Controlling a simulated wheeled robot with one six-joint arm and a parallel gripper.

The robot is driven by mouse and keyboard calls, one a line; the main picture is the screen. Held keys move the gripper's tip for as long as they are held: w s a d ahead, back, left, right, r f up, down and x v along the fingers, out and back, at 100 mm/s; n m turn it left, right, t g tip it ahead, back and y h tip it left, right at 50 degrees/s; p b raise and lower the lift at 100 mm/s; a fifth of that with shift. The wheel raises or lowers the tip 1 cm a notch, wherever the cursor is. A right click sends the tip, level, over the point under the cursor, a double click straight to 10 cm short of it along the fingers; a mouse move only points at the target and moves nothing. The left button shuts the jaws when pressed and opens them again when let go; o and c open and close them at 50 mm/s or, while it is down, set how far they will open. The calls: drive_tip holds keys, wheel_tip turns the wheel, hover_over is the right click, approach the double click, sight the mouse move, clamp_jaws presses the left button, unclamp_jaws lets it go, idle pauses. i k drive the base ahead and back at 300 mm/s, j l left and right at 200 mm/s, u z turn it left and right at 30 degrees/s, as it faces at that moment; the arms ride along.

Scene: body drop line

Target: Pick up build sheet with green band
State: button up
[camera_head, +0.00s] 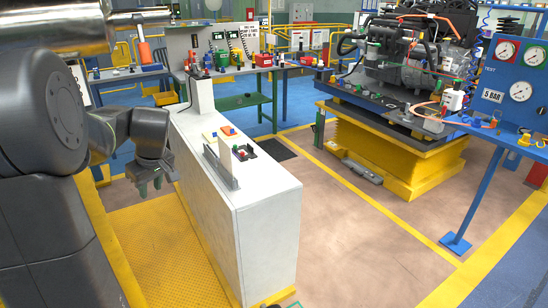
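No build sheet with a green band can be made out clearly. A white upright sheet (225,156) stands in a grey holder (211,165) on top of the white cabinet (255,187); no green band can be read on it. My gripper (151,189) hangs at the left of the cabinet, pointing down, beside its long side and apart from the holder. Its fingers look apart, with nothing seen between them.
A yellow block (209,136) and an orange block (228,130) lie behind the holder, and a dark tray (244,153) sits beside it. An engine (405,65) stands on a yellow lift (385,150). Brown floor right of the cabinet is mostly clear.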

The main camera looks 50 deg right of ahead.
sight(225, 153)
drive_tip(key=i+l+z, duration=0.3)
drive_tip(key=i+z, duration=0.15)
drive_tip(key=i+l+z, duration=0.1)
drive_tip(key=i+z, duration=0.3)
drive_tip(key=i, duration=0.2)
drive_tip(key=i+l, duration=0.15)
drive_tip(key=i, duration=0.05)
